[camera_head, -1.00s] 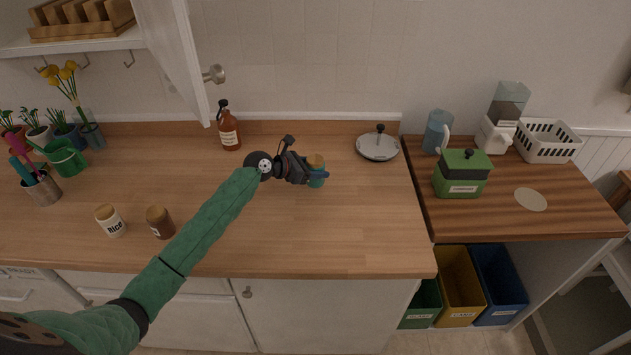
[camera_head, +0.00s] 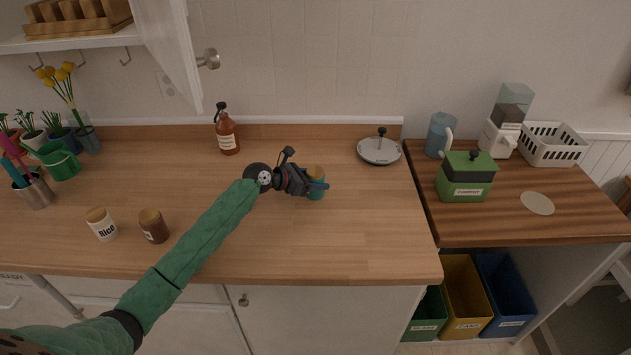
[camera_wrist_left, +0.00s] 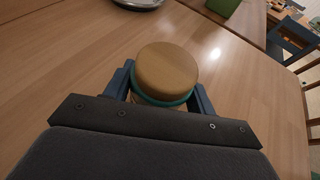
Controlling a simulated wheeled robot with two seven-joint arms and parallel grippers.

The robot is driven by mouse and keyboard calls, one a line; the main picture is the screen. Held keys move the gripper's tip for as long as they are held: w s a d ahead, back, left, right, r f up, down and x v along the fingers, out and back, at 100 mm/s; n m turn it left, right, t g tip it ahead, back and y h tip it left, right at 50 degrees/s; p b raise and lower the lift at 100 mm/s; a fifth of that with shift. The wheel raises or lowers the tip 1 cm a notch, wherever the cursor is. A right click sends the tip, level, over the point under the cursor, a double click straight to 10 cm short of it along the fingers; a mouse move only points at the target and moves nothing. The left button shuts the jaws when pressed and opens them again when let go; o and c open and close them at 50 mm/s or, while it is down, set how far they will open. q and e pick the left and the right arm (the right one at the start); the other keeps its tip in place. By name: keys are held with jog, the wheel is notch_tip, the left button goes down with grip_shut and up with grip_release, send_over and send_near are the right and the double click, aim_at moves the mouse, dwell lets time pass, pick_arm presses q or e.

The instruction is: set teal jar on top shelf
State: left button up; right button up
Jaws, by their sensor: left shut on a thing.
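The teal jar (camera_head: 316,192) with a round wooden lid is near the middle of the wooden counter. My left gripper (camera_head: 313,186) is shut around it, with its fingers on both sides. In the left wrist view the lid of the teal jar (camera_wrist_left: 167,70) and a teal rim show between the blue fingers of my left gripper (camera_wrist_left: 160,92). The jar looks upright; I cannot tell whether its base touches the counter. A white shelf (camera_head: 75,41) is at the upper left, beside an open white cabinet door (camera_head: 170,45). My right gripper is not in view.
A brown bottle (camera_head: 227,132) stands behind my arm. A Rice jar (camera_head: 102,224) and a brown jar (camera_head: 153,226) stand at the front left. A wooden rack (camera_head: 78,18) sits on the shelf. A pot lid (camera_head: 379,151) lies at the back. Counter right of the gripper is clear.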

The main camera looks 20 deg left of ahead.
pick_arm(q)
jog(key=o, duration=1.2)
jog(key=shift+f, duration=0.1)
